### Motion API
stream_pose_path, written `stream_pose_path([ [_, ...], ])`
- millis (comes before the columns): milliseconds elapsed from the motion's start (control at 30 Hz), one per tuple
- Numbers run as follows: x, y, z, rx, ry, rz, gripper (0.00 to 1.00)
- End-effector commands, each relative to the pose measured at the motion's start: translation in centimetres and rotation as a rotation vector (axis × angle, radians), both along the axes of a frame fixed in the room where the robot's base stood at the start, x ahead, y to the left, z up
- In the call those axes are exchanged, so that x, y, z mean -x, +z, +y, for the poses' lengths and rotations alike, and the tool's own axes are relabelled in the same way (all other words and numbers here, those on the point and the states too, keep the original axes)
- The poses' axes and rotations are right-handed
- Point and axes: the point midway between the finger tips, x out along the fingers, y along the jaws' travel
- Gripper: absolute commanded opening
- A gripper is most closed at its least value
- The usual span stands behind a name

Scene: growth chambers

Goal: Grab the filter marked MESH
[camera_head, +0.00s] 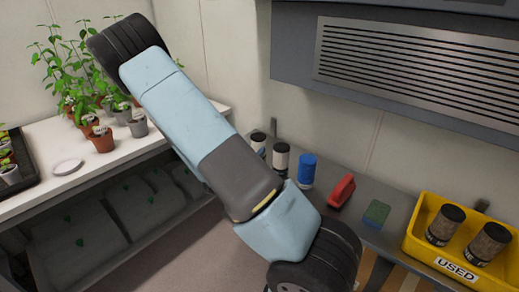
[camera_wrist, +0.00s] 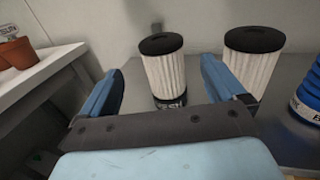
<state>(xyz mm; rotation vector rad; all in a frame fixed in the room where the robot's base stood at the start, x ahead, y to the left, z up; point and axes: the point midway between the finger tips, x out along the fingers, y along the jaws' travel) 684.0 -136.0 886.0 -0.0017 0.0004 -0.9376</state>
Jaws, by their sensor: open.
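Two white pleated filters with black caps stand upright on the grey bench. In the wrist view the left filter (camera_wrist: 166,75) is between the two blue fingers of my gripper (camera_wrist: 162,68), which is open. Its dark base label is partly covered by the gripper; only letters like "ESH" show. The right filter (camera_wrist: 256,60) stands just outside the right finger, its label hidden. In the head view the left filter (camera_head: 258,143) and the right filter (camera_head: 280,159) show beside my arm, which hides my gripper there.
A blue canister (camera_head: 307,170), a red object (camera_head: 342,190) and a green block (camera_head: 376,213) stand right of the filters. A yellow bin (camera_head: 421,248) marked USED holds two brown filters (camera_head: 445,225). A white bench (camera_head: 115,158) with potted plants is at the left.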

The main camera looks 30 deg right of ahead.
Motion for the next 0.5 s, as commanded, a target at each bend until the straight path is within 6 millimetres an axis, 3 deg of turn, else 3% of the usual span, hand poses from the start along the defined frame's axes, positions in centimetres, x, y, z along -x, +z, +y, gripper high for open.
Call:
stream_pose_path([
  [200, -2.1, 0.0, -2.9, 0.000, -0.002, -0.002, 0.97],
  [500, -3.0, 0.0, -4.3, -0.001, -0.002, 0.000, 0.97],
])
